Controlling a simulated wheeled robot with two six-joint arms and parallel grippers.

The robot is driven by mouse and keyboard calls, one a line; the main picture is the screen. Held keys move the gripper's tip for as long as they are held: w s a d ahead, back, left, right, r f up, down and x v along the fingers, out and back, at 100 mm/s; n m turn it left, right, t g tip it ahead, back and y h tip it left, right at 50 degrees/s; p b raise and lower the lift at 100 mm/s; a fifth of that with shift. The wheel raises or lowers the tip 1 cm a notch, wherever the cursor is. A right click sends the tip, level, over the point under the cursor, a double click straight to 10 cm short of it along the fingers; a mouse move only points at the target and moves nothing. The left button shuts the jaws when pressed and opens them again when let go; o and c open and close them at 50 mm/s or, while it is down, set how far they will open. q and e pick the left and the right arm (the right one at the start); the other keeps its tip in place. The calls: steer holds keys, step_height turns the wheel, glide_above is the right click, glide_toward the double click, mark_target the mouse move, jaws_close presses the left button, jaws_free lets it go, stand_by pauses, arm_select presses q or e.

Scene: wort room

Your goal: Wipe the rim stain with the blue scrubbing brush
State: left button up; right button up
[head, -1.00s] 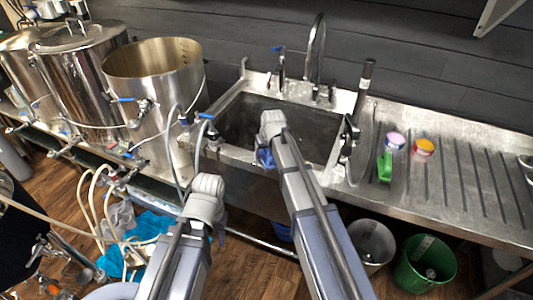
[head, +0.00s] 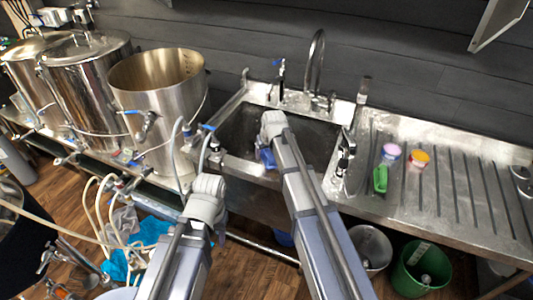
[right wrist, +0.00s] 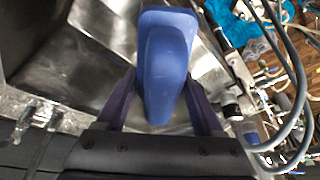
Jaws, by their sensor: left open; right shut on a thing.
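The blue scrubbing brush (right wrist: 165,70) is between the fingers of my right gripper (right wrist: 162,112), which is shut on it. In the head view the brush (head: 267,158) shows as a small blue shape below my right wrist, over the front part of the sink (head: 237,128). The arm hides much of it there. My left gripper (head: 221,238) hangs low in front of the counter, left of the right arm. It is open and mostly hidden by its own wrist. I cannot make out a rim stain in either view.
Steel kettles (head: 160,85) stand left of the sink, with hoses (head: 100,205) below. A tap (head: 317,55) rises behind the basin. A green item (head: 380,179) and small colored-topped containers (head: 391,151) are on the drainboard (head: 450,195). A green bucket (head: 420,268) stands on the floor.

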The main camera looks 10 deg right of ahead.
steer(key=shift+r, duration=0.15)
step_height(320, 180, up, 3)
steer(key=p, duration=0.3)
stand_by(0.4)
